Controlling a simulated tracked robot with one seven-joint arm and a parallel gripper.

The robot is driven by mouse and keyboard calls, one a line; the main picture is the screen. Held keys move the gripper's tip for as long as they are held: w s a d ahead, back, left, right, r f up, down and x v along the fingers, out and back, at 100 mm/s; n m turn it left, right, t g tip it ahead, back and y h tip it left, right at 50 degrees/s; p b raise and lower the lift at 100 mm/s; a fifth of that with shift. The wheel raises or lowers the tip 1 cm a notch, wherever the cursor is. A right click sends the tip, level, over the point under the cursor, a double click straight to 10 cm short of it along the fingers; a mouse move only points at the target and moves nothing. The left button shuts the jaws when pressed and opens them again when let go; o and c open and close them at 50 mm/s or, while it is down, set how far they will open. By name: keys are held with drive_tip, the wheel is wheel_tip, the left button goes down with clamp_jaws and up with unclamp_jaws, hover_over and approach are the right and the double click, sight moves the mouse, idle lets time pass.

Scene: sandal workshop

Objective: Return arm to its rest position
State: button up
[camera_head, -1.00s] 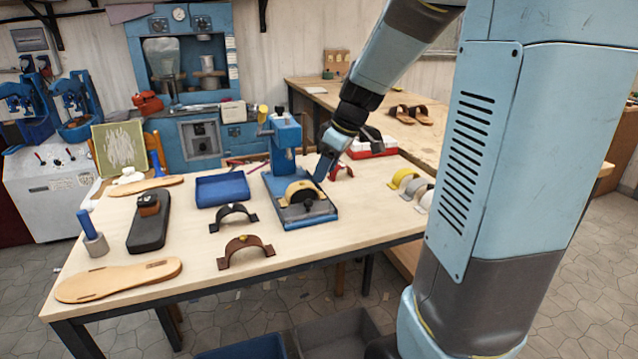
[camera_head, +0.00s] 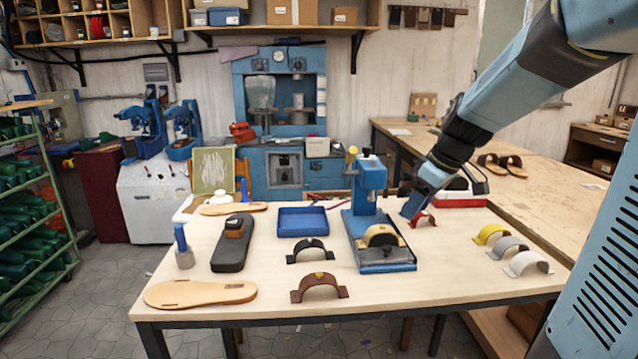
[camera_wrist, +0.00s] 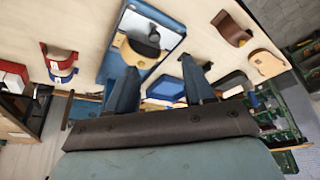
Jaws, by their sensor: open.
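My gripper (camera_head: 416,203) is open and empty, with blue fingers. In the head view it hangs at the end of my reaching arm, just right of the blue press (camera_head: 368,188) and close to the red strap (camera_head: 424,219). I cannot tell whether it touches the strap. In the wrist view the gripper's two fingers (camera_wrist: 160,88) are spread apart, with nothing held between them. The press base with a yellow strap (camera_wrist: 135,52) shows beyond them, and the red strap (camera_wrist: 62,68) lies off to the left.
The worktable (camera_head: 400,290) holds a blue tray (camera_head: 303,221), black strap (camera_head: 310,250), brown strap (camera_head: 319,287), tan sole (camera_head: 200,293) and black shoe form (camera_head: 232,250). Several straps (camera_head: 507,250) lie at right. A second bench (camera_head: 540,190) stands behind right.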

drive_tip(key=s+a+r+m+t+h, duration=0.1)
drive_tip(key=s+m, duration=0.3)
drive_tip(key=s, duration=0.5)
drive_tip(key=s+a+r+m+t+h, duration=0.1)
drive_tip(key=s+m, duration=0.3)
drive_tip(key=s, duration=0.6)
drive_tip(key=shift+s+a+r+h, duration=0.2)
drive_tip(key=shift+a+r+h, duration=0.3)
drive_tip(key=shift+a+r, duration=0.3)
